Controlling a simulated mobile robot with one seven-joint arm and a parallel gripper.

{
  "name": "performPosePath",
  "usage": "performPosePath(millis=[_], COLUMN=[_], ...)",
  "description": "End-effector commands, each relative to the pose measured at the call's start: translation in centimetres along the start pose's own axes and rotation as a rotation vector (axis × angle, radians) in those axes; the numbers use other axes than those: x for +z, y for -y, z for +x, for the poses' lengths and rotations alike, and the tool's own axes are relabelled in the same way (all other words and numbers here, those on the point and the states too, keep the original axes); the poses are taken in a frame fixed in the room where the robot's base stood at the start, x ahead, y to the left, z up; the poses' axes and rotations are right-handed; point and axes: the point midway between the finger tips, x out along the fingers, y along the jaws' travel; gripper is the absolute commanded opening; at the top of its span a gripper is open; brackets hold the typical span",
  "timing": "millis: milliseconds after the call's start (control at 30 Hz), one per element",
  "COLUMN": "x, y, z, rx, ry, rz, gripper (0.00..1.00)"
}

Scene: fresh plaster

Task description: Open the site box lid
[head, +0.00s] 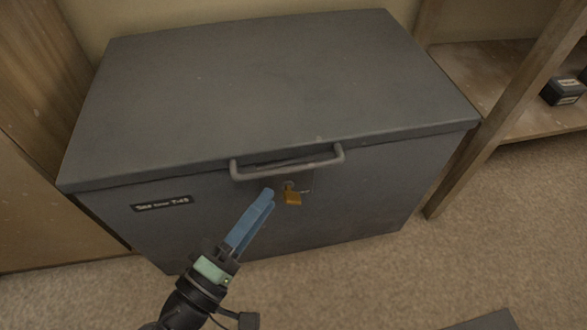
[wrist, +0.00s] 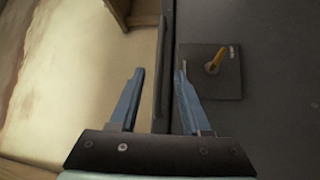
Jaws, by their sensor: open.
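The site box (head: 330,205) is a large dark grey chest, and its flat lid (head: 250,80) is down. A grey bar handle (head: 290,165) runs along the lid's front edge. A small brass-coloured padlock (head: 293,199) hangs just below it; whether it is fastened is unclear. In the wrist view an orange-yellow piece, seemingly the padlock (wrist: 216,62), shows on a dark plate right of the fingers. My gripper (head: 268,197), with blue fingers, is in front of the box, just below the handle. It is open in the wrist view (wrist: 160,80), with a dark strip, possibly the handle, between or beyond its fingers.
A wooden shelf unit (head: 465,130) stands close on the right, with a small dark box (head: 564,90) on it. A wooden panel (head: 50,210) stands on the left. The speckled floor (head: 400,275) in front is mostly clear.

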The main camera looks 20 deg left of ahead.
Motion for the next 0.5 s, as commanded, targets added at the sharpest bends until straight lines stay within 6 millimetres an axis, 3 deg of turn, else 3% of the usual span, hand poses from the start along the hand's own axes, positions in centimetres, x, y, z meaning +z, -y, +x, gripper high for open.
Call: performPosePath(millis=[233, 500], x=[0.1, 0.0], y=[0.2, 0.0], z=[5.2, 8.1], rx=[0.002, 0.000], ry=[0.004, 0.001], rz=[0.004, 0.002], gripper=[0.47, 0.47])
